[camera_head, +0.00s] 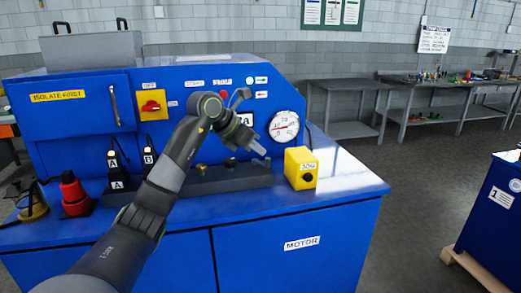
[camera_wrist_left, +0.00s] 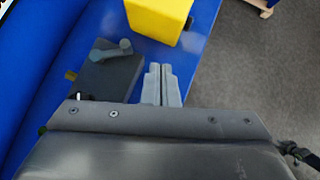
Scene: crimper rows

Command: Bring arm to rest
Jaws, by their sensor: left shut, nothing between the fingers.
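My left arm comes in from the lower left of the head view and reaches over the blue machine (camera_head: 345,190). My left gripper (camera_head: 260,150) is shut and empty, in front of the machine's upright panel, left of the pressure gauge (camera_head: 284,126). In the left wrist view its two fingers (camera_wrist_left: 161,84) lie together. A dark grey block (camera_wrist_left: 108,75) with a small lever and a yellow box (camera_wrist_left: 158,18) show beyond the fingers there. The gripper appears apart from them. My right gripper is not in view.
The yellow box also stands on the machine top (camera_head: 300,168). Black devices marked A (camera_head: 117,172) and B (camera_head: 150,160), and a red knob-like part (camera_head: 73,193), stand at left. A red rotary switch (camera_head: 151,105) is on the panel.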

